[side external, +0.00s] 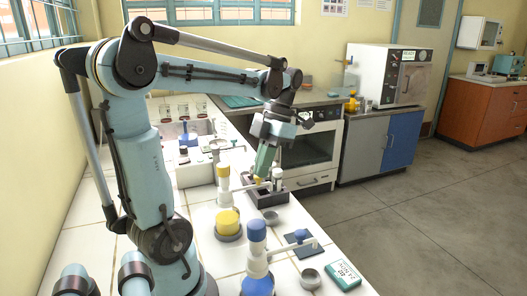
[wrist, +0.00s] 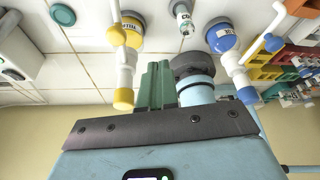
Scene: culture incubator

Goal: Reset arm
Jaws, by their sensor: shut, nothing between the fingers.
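My gripper (side external: 264,163) points down over the white tiled bench in the side external view. Its green fingers (wrist: 155,86) are together with nothing between them. Below the fingers is a dark tray or block (side external: 266,197) with small bottles in it; whether the fingertips touch anything there I cannot tell. In the wrist view the fingers point toward the bench, between a yellow-topped dispenser bottle (wrist: 127,37) and a blue-topped one (wrist: 222,38).
The yellow (side external: 228,222) and blue (side external: 257,247) dispensers stand at the front of the bench with side spouts. A green box (side external: 343,275) lies near the front edge. Coloured racks (wrist: 285,60) show in the wrist view. A white cabinet (side external: 310,150) with a dark window stands behind.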

